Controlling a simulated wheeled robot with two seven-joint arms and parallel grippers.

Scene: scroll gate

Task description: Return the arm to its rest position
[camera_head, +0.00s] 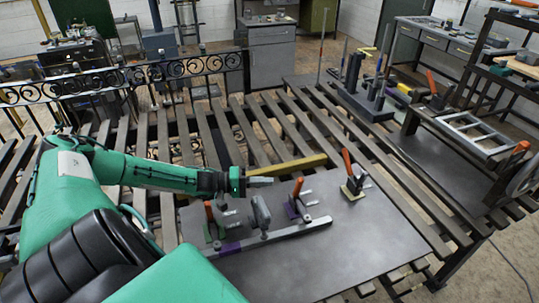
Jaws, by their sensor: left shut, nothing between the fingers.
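My left arm (160,172), green with black joints, comes in from the left and reaches over the slatted table. My left gripper (262,181) is at its end, pointing right, shut and empty. It is above the near plate area, behind a row of clamps, and appears apart from them. My right gripper is not in view.
A dark metal plate (370,240) lies on the slatted table. It carries a flat bar (275,237), a green-based clamp (211,222), a purple-based clamp (297,203) and a yellow-based clamp (352,177). A scrolled iron gate (190,68) stands at the back left. The plate's front right is clear.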

